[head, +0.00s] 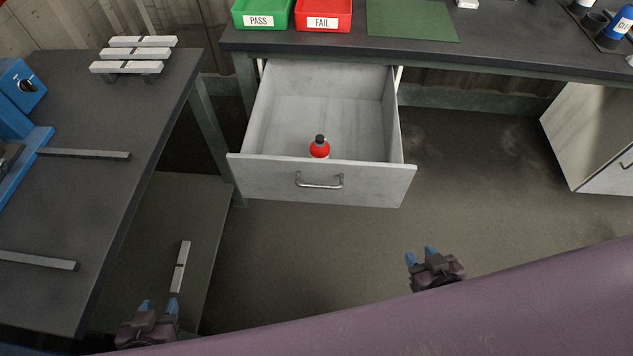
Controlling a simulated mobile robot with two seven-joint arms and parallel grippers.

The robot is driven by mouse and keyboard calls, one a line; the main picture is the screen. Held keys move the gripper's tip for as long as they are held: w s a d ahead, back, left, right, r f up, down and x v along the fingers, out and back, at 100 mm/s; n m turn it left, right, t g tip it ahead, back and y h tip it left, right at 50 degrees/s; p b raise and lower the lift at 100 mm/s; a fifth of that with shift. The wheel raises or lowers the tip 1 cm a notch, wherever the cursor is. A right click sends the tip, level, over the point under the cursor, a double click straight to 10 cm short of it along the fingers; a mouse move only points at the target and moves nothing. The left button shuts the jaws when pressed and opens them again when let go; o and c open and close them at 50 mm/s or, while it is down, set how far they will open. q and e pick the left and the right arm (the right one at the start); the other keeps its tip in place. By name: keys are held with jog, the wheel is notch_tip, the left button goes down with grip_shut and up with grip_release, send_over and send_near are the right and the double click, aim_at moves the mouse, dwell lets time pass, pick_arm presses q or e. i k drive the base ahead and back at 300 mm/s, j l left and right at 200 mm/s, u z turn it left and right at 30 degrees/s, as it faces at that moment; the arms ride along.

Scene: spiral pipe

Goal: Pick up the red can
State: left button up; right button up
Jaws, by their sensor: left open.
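The red can (319,148) has a dark cap and stands upright in the open grey drawer (268,179), just behind the drawer's front panel. The panel hides its lower part. My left gripper (159,305) is at the lower left, with its blue-tipped fingers apart and nothing between them. It is well in front of the drawer and left of it. My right gripper (421,255) is at the lower right, in front of the drawer, with its blue fingertips a small gap apart and nothing between them. Both grippers are apart from the can.
A workbench (500,38) above the drawer bears a green PASS bin (262,14), a red FAIL bin (323,15) and a green mat (410,20). A dark table (90,205) with metal bars stands at left. A cabinet (590,140) stands at right. Open floor lies between.

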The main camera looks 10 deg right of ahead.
aim_at(315, 150)
jog(key=l+u, duration=0.35)
jog(key=k+l+u, duration=0.1)
jog(key=l+u, duration=0.3)
jog(key=l, duration=0.15)
jog(key=k+l+u, duration=0.15)
jog(key=l+u, duration=0.2)
jog(key=i+j, duration=0.25)
jog(key=i, duration=0.2)
